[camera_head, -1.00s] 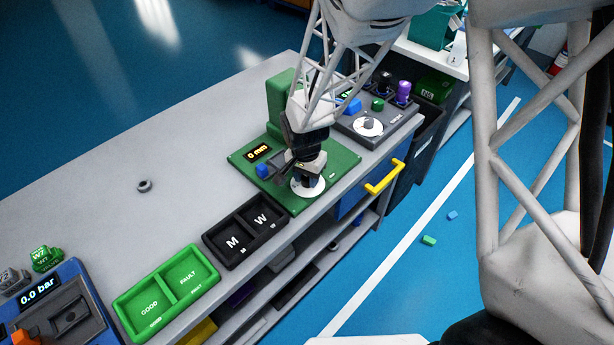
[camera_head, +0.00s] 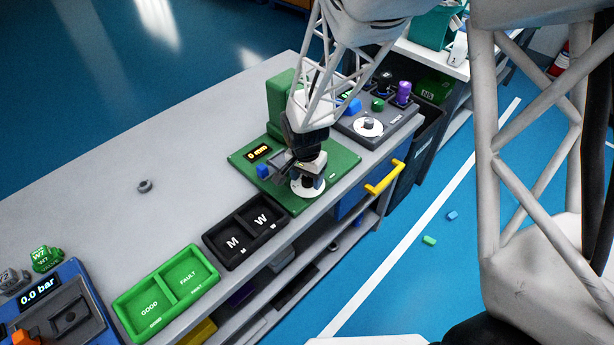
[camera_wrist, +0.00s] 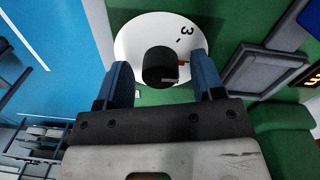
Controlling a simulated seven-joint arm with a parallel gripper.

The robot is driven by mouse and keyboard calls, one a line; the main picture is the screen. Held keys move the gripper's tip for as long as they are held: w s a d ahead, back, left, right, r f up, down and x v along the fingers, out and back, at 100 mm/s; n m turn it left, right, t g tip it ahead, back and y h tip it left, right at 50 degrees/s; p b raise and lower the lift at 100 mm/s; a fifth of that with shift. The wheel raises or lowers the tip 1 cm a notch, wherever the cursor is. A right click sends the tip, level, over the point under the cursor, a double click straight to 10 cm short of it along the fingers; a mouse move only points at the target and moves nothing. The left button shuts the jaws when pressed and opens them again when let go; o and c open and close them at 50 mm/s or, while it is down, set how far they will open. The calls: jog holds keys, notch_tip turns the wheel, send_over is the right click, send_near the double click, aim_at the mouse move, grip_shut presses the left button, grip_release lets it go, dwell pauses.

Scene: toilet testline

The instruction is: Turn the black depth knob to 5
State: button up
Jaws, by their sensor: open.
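The black depth knob (camera_wrist: 160,66) stands on a white round dial (camera_wrist: 128,42) in the wrist view. A numeral 3 and a small tick show on the dial; other marks are hidden or out of view. My gripper (camera_wrist: 158,75) is open, with one blue finger on each side of the knob and gaps beside it. In the head view my gripper (camera_head: 309,172) is over the white dial (camera_head: 300,190) on the green station (camera_head: 343,160). The station's display (camera_head: 258,152) reads 0 mm.
A blue button (camera_head: 263,171) sits left of the dial. The black M and W tray (camera_head: 208,240) and green GOOD and FAULT tray (camera_head: 123,305) lie nearer. A grey station with another dial (camera_head: 367,127) stands behind right. A yellow handle (camera_head: 385,178) juts from the bench front.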

aim_at(307, 178)
jog(key=shift+r, duration=0.15)
jog(key=shift+a+r, duration=0.15)
jog(key=shift+r, duration=3.6)
jog(key=shift+r, duration=0.1)
jog(key=shift+d+r, duration=0.15)
jog(key=shift+d, duration=0.05)
jog(key=s+d+r+n+t, duration=0.1)
jog(key=s+d+r, duration=0.3)
jog(key=d+r, duration=0.15)
jog(key=s+d+r+n, duration=0.2)
jog(key=s+d+r, duration=0.2)
jog(key=r, duration=0.3)
jog(key=s+d+r+n+t, duration=0.1)
jog(key=s+d+r, duration=0.3)
jog(key=s, duration=0.3)
jog(key=s+d+r+n, duration=0.1)
jog(key=s+d+r, duration=0.2)
jog(key=s, duration=0.5)
jog(key=shift+d+r+n+t, duration=0.4)
jog(key=shift+d, duration=0.2)
